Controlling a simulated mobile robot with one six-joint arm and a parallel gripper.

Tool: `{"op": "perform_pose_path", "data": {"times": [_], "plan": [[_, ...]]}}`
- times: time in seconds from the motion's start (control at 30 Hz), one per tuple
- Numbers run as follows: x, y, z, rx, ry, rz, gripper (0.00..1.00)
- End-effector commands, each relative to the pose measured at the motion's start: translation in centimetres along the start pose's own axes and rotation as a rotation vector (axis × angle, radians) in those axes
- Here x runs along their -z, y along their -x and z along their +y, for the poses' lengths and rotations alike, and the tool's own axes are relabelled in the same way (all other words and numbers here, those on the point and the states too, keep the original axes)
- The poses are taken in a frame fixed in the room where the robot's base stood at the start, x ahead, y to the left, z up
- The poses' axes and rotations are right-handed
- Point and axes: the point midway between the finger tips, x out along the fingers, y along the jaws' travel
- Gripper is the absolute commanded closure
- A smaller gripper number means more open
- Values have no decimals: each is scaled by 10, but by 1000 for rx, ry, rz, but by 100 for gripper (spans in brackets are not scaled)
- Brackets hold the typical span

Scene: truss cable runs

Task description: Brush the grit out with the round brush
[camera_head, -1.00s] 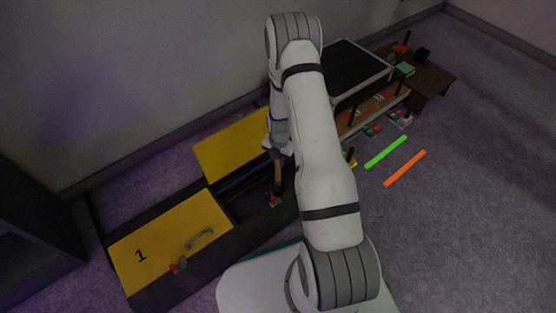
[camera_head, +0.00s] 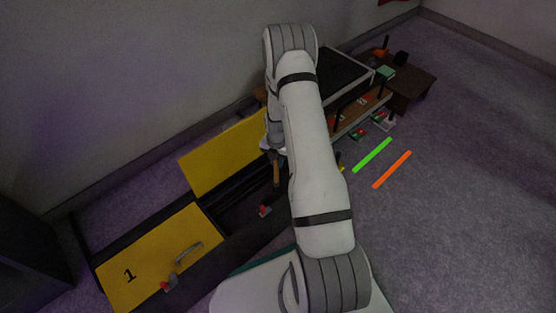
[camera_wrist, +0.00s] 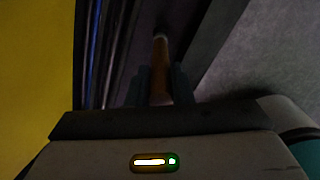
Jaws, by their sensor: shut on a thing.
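My gripper (camera_wrist: 158,88) is shut on the brown wooden handle of the round brush (camera_wrist: 160,58), between its two dark fingers. In the head view the brush (camera_head: 276,174) hangs down over the open bay of the dark cable trough (camera_head: 245,222). Dark cables (camera_wrist: 92,50) run lengthwise inside, left of the brush in the wrist view. The brush's far end fades into shadow, so I cannot tell whether it touches the bottom. I cannot make out any grit. The yellow lid (camera_head: 222,155) of this bay stands raised at the back.
A shut yellow lid (camera_head: 150,262) marked 1, with a grey handle and a red latch (camera_head: 168,285), covers the left bay. Another red latch (camera_head: 264,211) is on the open bay's front. Green (camera_head: 372,155) and orange (camera_head: 392,169) strips lie on open floor at right.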

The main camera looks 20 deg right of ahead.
Motion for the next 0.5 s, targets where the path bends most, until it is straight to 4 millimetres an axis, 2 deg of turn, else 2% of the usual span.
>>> {"op": "perform_pose_path", "data": {"times": [0.5], "plan": [[34,-3,15,2,1,3,100]]}}
